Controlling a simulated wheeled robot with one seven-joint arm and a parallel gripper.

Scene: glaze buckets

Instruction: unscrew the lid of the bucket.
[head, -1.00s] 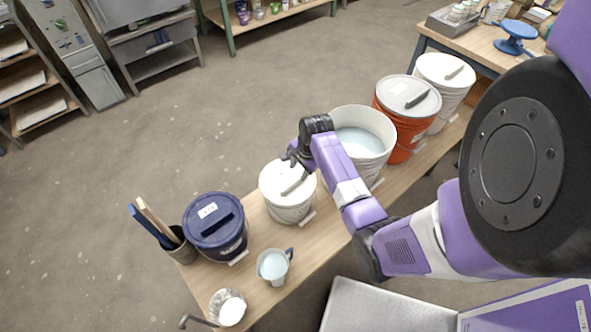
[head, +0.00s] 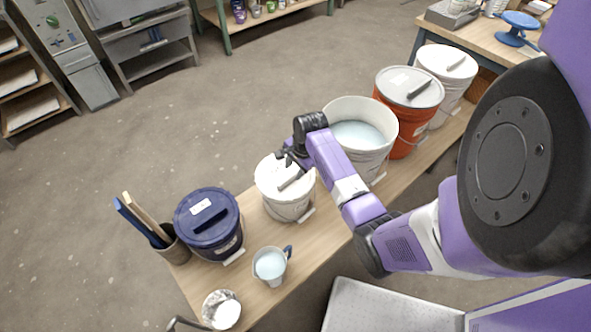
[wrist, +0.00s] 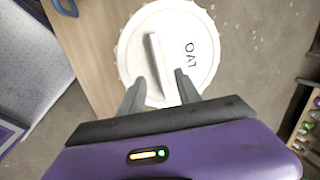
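A small white bucket (head: 287,207) stands on the wooden bench in the head view. Its white lid (head: 270,180) is on and has a raised bar handle (head: 291,180). In the wrist view the round lid (wrist: 204,50) shows dark lettering and a scalloped rim, and its bar handle (wrist: 159,66) runs up from between the fingers. My gripper (wrist: 160,88) is open, with one finger on each side of the bar's near end and visible gaps to both. In the head view my gripper (head: 287,160) is at the lid's far edge. Whether the fingers touch the lid is unclear.
A blue lidded bucket (head: 210,228) stands left of the white one, and an open white bucket (head: 365,155) stands to its right. An orange bucket (head: 405,120) and another white bucket (head: 452,75) are farther right. A jug (head: 270,266) stands in front.

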